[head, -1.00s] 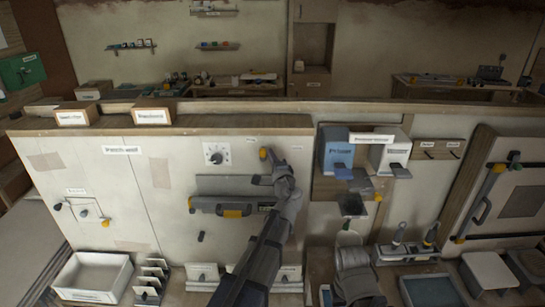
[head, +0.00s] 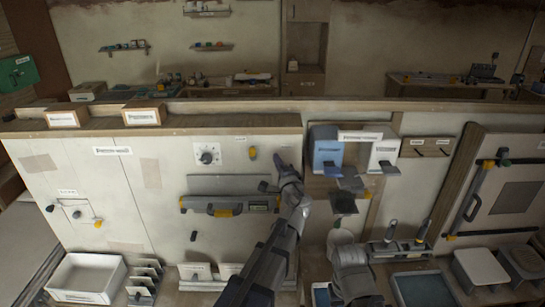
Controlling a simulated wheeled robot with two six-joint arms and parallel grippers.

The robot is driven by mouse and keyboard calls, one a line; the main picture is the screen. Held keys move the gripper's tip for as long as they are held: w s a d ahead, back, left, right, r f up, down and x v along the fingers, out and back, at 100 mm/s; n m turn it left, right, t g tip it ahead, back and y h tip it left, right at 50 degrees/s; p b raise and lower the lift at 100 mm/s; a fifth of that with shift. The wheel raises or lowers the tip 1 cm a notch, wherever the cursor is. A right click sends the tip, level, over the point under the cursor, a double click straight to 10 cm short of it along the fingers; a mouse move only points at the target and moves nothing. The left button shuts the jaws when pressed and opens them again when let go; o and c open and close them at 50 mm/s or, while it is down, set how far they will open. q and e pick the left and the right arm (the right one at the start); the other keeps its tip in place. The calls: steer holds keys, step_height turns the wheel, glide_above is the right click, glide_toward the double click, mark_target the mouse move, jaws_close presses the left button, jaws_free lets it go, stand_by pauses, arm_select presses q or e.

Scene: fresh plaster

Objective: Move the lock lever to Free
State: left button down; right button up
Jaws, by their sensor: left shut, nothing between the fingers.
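A small yellow-knobbed lever (head: 252,153) is on the pale front panel, right of a round dial. A small label (head: 240,138) is above left of it and another label (head: 287,147) is to its right; I cannot read either. The knob stands nearer the left label. My left gripper (head: 281,163) is shut and empty, just right of the knob, with a gap between them. The lever's pivot and arm are too small to make out. My right arm (head: 350,268) is at the lower middle right; its fingers are not clear.
A grey bar handle with yellow parts (head: 228,205) runs across the panel below my left gripper. The dial (head: 207,154) is left of the lever. Blue (head: 327,150) and white (head: 384,152) boxes stand right of my gripper. A white bin (head: 85,278) is lower left.

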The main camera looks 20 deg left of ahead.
arm_select(q)
steer(key=v, duration=0.6)
steer(key=shift+a, duration=0.3)
arm_select(e)
steer(key=shift+a, duration=0.3)
arm_select(q)
steer(key=shift+s+d, duration=0.1)
steer(key=shift+s, duration=0.05)
arm_select(e)
steer(key=shift+d, duration=0.1)
arm_select(q)
steer(key=s+f+n+g+h+b, duration=0.1)
steer(key=s+f+n+g+b, duration=0.4)
steer(key=f, duration=0.7)
steer(key=s+f+n+g+h+b, duration=0.1)
steer(key=s+f+n+g+b, duration=0.25)
steer(key=s+f, duration=0.6)
steer(key=s+d+f+g+h+b, duration=0.5)
steer(key=s+d+f, duration=0.6)
steer(key=f, duration=0.5)
steer(key=s+g+b, duration=0.2)
steer(key=shift+s+d+f+n+g+h, duration=0.15)
steer(key=shift+s+d+n+g+h, duration=0.1)
steer(key=shift+d+n+g+h, duration=0.15)
arm_select(e)
step_height(320, 180, down, 16)
steer(key=shift+r, duration=0.25)
